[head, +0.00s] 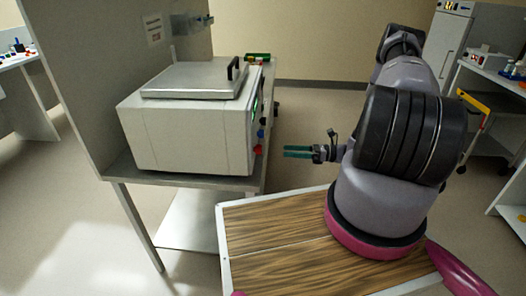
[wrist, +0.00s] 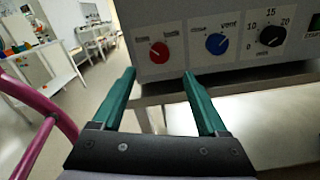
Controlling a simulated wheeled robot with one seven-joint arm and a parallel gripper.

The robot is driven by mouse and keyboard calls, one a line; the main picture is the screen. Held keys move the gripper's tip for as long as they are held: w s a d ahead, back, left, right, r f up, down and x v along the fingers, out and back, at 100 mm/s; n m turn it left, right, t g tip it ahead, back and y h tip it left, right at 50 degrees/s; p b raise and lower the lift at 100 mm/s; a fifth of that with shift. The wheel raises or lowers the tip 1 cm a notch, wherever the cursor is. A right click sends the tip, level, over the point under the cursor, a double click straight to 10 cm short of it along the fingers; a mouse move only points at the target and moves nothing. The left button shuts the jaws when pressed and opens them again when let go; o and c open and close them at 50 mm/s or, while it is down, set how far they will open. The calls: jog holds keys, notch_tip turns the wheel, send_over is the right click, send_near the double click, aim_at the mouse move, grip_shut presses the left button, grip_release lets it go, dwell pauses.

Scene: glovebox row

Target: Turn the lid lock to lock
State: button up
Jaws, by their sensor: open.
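A light grey box-shaped machine (head: 185,140) stands on a bench, with a flat metal lid (head: 195,80) lying closed on top and a black lid handle (head: 234,67). Its control panel faces right. In the wrist view the panel carries a red knob (wrist: 159,53), a blue knob (wrist: 216,43) and a black dial (wrist: 271,36). The labels above the red knob are too blurred to read surely; "vent" shows by the blue one. My gripper (head: 285,152) is open and empty, right of the panel and apart from it. Its teal fingers (wrist: 160,78) point toward the panel, below the knobs.
The machine's bench (head: 190,186) has a front edge below the panel, with a lower shelf (head: 190,232) beneath. A tall grey partition (head: 95,75) stands behind it. Benches and a cabinet (head: 448,45) stand at the right. Floor between is clear.

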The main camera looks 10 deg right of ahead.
aim_at(259, 149)
jog(key=x, duration=1)
jog(key=shift+a, duration=0.2)
grip_shut()
jog(key=shift+m, duration=0.3)
jog(key=shift+w+f+m, duration=0.1)
jog(key=shift+m, duration=8.5)
